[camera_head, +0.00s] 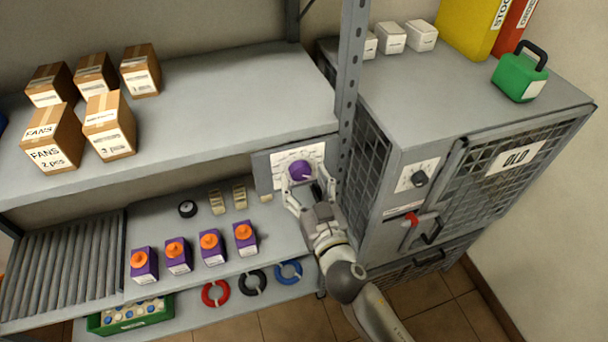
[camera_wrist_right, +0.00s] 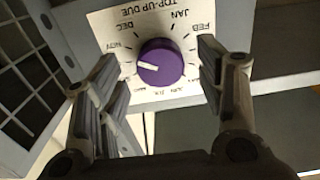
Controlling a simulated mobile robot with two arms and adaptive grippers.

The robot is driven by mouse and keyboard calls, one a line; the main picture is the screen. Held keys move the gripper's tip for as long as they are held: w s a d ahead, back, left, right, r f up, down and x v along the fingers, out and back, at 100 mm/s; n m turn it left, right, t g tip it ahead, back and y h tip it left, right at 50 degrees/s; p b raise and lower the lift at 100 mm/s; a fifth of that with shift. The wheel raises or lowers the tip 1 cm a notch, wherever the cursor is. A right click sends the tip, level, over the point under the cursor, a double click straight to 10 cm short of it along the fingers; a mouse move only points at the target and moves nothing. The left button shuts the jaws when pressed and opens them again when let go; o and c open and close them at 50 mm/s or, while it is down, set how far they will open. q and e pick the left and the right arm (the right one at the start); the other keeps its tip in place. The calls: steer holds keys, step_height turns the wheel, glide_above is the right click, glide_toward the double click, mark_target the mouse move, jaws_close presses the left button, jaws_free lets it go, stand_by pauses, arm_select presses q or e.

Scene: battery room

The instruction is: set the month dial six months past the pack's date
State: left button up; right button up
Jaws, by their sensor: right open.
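The month dial is a purple knob (camera_head: 299,170) on a white plate marked "TOP-UP DUE" (camera_head: 313,152), fixed at the shelf's front by the post. In the right wrist view the knob (camera_wrist_right: 162,66) has a white pointer line aimed left, below NOV; the label there is hidden by a finger. DEC, JAN and FEB are readable; the lower labels are partly covered. My right gripper (camera_head: 306,188) is open, its fingers on either side of the knob, with visible gaps in the wrist view. Several purple packs with orange caps (camera_head: 210,246) stand on the lower shelf; no date is readable.
Cartons (camera_head: 109,127) stand on the upper shelf (camera_head: 220,120). Red, black and blue rings (camera_head: 252,283) lie below the packs, near a green crate (camera_head: 100,322). A caged cabinet (camera_head: 410,150) with its own black knob (camera_head: 419,178) stands close right of my arm.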

steer(key=shift+w+a, duration=0.15)
steer(key=shift+w, duration=0.35)
steer(key=c, duration=1)
